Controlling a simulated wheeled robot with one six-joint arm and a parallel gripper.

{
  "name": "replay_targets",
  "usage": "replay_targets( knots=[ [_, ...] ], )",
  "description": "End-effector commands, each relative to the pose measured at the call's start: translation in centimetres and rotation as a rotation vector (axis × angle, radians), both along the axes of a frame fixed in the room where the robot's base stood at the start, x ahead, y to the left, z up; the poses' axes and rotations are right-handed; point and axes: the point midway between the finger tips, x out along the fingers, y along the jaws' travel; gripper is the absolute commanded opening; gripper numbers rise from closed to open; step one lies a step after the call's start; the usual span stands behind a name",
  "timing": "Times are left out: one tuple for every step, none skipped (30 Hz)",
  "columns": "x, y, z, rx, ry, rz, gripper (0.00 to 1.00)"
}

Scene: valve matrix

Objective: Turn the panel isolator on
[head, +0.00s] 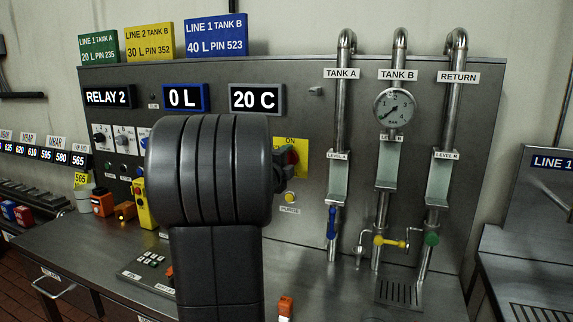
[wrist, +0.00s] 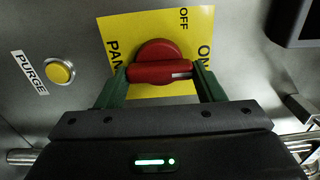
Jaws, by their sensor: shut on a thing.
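The panel isolator is a red rotary handle (wrist: 160,72) on a yellow plate (wrist: 133,28), seen close up in the wrist view. The plate carries the words OFF, ON and part of PANEL. The handle's bar lies across the wrist picture, and the end with a pale line points to the ON side. My gripper (wrist: 161,78) is shut on the bar, with one green finger at each end. In the head view the red handle (head: 292,156) and yellow plate (head: 303,150) show beside my arm, which hides part of them.
A yellow PURGE button (wrist: 61,72) sits close to the plate and also shows in the head view (head: 291,198). Pipes with a blue valve handle (head: 332,222), a yellow one (head: 389,241) and a green one (head: 432,239) stand to the right.

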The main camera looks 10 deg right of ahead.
Motion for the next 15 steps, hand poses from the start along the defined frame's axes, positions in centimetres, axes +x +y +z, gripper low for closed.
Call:
replay_targets(
  knots=[
    [-0.02, 0.00, -0.15, 0.006, 0.000, 0.000, 0.39],
    [-0.01, 0.00, -0.15, 0.007, -0.001, 0.000, 0.39],
    [-0.02, 0.00, -0.15, 0.007, -0.001, 0.000, 0.39],
    [-0.01, 0.00, -0.15, 0.007, -0.001, 0.000, 0.39],
    [-0.01, 0.00, -0.15, 0.007, -0.001, 0.000, 0.39],
    [-0.02, 0.00, -0.15, 0.007, -0.001, 0.000, 0.39],
    [-0.02, 0.00, -0.16, 0.007, -0.001, 0.000, 0.39],
    [-0.02, 0.00, -0.16, 0.007, -0.001, 0.000, 0.39],
    [-0.02, 0.00, -0.16, 0.007, -0.001, 0.000, 0.39],
    [-0.02, 0.00, -0.16, 0.007, -0.001, 0.000, 0.39],
    [-0.02, 0.00, -0.16, 0.007, -0.001, 0.000, 0.39],
    [-0.02, 0.00, -0.16, 0.007, -0.001, 0.000, 0.66],
    [-0.02, 0.00, -0.17, 0.007, -0.001, 0.000, 0.72],
    [-0.02, 0.00, -0.16, 0.007, -0.001, 0.000, 0.77],
    [-0.01, 0.00, -0.14, 0.007, -0.001, 0.000, 0.84]
  ],
)
